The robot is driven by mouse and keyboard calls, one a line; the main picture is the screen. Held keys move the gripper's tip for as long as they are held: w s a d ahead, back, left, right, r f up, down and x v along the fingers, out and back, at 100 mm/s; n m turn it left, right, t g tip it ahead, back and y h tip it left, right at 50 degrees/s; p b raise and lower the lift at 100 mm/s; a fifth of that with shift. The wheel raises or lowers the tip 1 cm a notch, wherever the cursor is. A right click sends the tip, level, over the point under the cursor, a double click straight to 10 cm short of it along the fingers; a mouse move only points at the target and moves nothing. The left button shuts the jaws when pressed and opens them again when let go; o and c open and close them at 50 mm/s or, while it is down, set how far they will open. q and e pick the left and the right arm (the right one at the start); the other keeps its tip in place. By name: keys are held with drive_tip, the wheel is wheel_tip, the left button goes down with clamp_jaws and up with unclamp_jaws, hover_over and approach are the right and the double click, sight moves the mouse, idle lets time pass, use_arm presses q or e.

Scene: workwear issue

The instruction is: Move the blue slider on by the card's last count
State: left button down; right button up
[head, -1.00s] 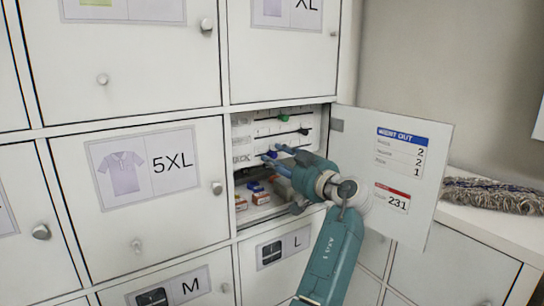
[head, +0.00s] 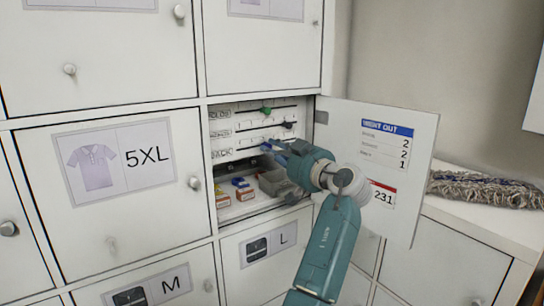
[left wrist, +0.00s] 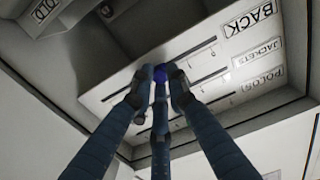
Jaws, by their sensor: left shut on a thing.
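The blue slider (head: 266,146) is on the lowest rail in the open compartment, below rails with a green slider (head: 266,110) and a dark slider (head: 288,125). My left gripper (head: 271,147) is shut on the blue slider; the fingertips partly hide it. In the left wrist view, the blue slider (left wrist: 175,73) shows between the fingertips (left wrist: 163,80), with rail labels reading JACKETS and POLOS. The card (head: 398,140) on the open door has a blue heading and counts 2, 2 and 1, the last being 1. My right gripper is not in view.
The open door (head: 408,210) stands out to the right of the compartment, close to my left arm. Small boxes (head: 245,194) and a grey bin (head: 275,183) are on the compartment floor. A mop head (head: 485,189) lies on the counter at right.

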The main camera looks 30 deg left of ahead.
use_arm(q)
drive_tip(key=shift+w+d+f, duration=0.2)
drive_tip(key=shift+w+f, duration=0.1)
drive_tip(key=shift+w, duration=0.25)
drive_tip(key=c, duration=2.1)
unclamp_jaws()
drive_tip(key=shift+s+a+r, duration=0.15)
drive_tip(key=shift+s+a, duration=0.1)
drive_tip(key=shift+s, duration=0.35)
drive_tip(key=o, duration=0.4)
drive_tip(key=shift+s+a, duration=0.15)
drive_tip(key=shift+a, duration=0.05)
drive_tip(key=shift+o, duration=0.2)
drive_tip(key=v, duration=0.7)
drive_tip(key=shift+d, duration=0.35)
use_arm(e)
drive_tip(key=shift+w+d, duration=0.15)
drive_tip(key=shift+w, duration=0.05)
